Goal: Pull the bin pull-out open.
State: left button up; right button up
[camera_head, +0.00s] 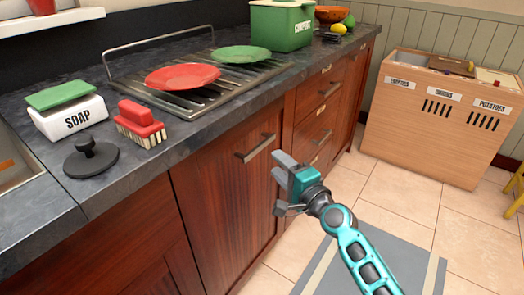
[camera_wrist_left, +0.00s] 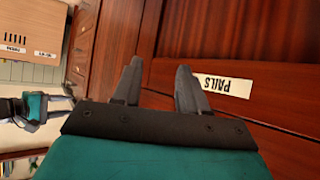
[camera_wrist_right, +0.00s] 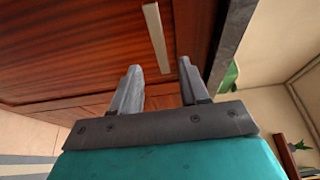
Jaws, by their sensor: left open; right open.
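The likely bin pull-out is a dark red-brown wooden front (camera_head: 222,200) below the counter, with a horizontal metal bar handle (camera_head: 255,148) near its top. My right gripper (camera_head: 280,168) is open and empty, just right of the handle and apart from it. In the right wrist view the handle (camera_wrist_right: 156,38) lies beyond and between the open fingers (camera_wrist_right: 160,80). My left gripper (camera_wrist_left: 158,78) is open and empty, seen only in its wrist view, facing wooden fronts. A label reading PAILS (camera_wrist_left: 228,87) is on a wooden panel beside its right finger. The front looks shut.
The counter edge (camera_head: 160,165) runs above the fronts. On it are a soap box (camera_head: 72,120), a brush (camera_head: 140,125), a red plate (camera_head: 182,76) and a green compost bin (camera_head: 281,25). A wooden vegetable bin (camera_head: 430,125) stands at right; tiled floor between is mostly clear.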

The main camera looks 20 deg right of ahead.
aim_at(261, 148)
jog(key=b+x, duration=0.1)
jog(key=x, duration=0.7)
jog(key=shift+a, duration=0.1)
jog(key=shift+c, duration=0.3)
grip_shut()
